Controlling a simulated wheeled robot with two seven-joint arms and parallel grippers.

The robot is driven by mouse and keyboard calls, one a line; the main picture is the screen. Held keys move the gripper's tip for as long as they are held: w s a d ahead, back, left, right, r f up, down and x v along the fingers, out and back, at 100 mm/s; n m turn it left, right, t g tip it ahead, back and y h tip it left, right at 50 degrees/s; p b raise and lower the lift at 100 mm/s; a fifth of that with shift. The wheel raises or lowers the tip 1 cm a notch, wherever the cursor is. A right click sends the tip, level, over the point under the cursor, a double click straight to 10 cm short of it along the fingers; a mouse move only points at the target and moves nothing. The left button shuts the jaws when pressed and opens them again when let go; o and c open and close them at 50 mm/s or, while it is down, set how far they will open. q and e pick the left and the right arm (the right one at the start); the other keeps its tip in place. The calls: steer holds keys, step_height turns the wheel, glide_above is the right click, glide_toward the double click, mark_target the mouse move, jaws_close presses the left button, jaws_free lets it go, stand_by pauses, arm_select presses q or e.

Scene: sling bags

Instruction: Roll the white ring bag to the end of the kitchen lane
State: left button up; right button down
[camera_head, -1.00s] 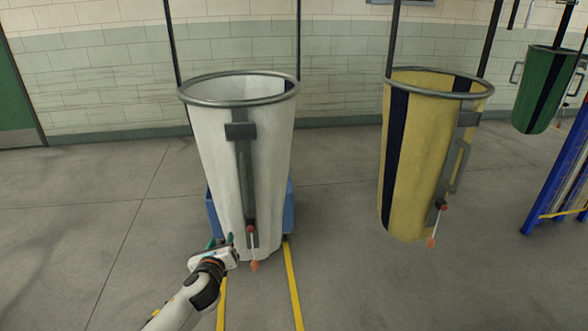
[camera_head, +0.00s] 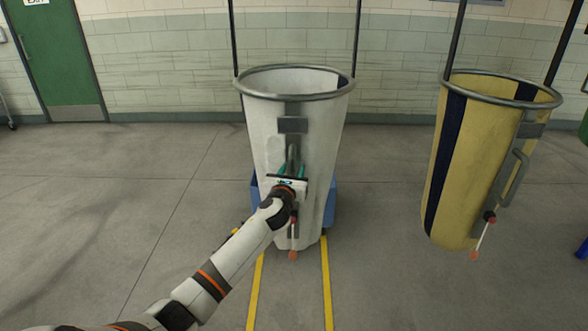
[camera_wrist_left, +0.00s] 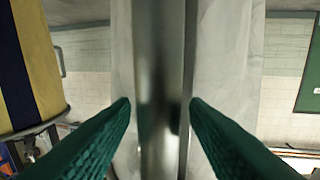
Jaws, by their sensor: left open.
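The white ring bag (camera_head: 268,140) hangs by straps from above, with a grey metal ring (camera_head: 295,97) at its top. A dark grey strip with a handle (camera_head: 292,153) runs down its front. It also shows close up in the left wrist view (camera_wrist_left: 225,70). My left gripper (camera_head: 290,170) is in front of the bag at the handle's height. In the left wrist view its two green fingers (camera_wrist_left: 160,104) are apart, with the grey strip or handle lined up between them. I cannot tell whether they touch it. My right gripper is not in view.
A blue bin (camera_head: 328,205) stands behind the white bag's lower part. Yellow lines (camera_head: 327,285) run along the floor beneath. A yellow bag (camera_head: 462,170) hangs to the right. A green door (camera_head: 62,60) is at the back left, and the floor at left is clear.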

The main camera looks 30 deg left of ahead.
arm_select(q)
steer(key=shift+w+a, duration=0.2)
steer(key=shift+w, duration=0.5)
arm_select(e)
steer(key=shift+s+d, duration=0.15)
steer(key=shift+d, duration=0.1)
arm_select(q)
jaws_close()
